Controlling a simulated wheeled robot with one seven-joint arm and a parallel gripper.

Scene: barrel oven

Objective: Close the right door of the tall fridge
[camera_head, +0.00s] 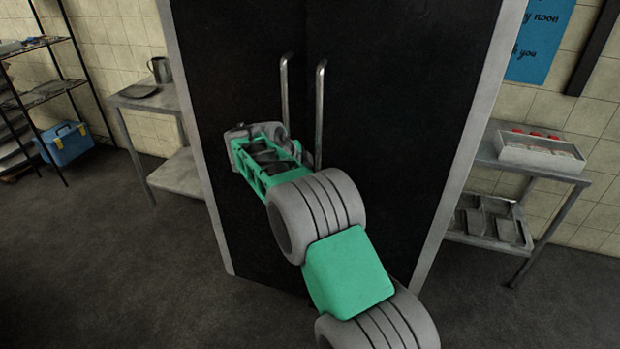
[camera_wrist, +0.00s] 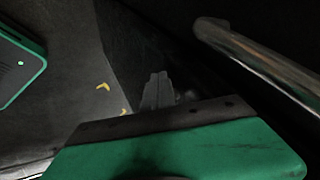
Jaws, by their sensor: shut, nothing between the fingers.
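The tall fridge has a black left door (camera_head: 235,60) and a black right door (camera_head: 400,120) in a pale metal frame. The right door looks flush or almost flush with the left one; I cannot tell whether a small gap is left at the seam. The left handle (camera_head: 285,85) and right handle (camera_head: 320,110) are upright metal bars side by side. My gripper (camera_head: 258,133) is beside the handles, in front of the left door's lower part. In the wrist view its fingers (camera_wrist: 158,88) are together and empty, with a metal handle bar (camera_wrist: 262,62) apart at upper right.
A metal side table (camera_head: 530,165) with a box of red-topped items (camera_head: 540,152) stands right of the fridge. Another table (camera_head: 145,98) with a metal jug (camera_head: 160,69) stands left. A blue box (camera_head: 66,143) sits by the shelf rack. The dark floor (camera_head: 110,260) at front left is clear.

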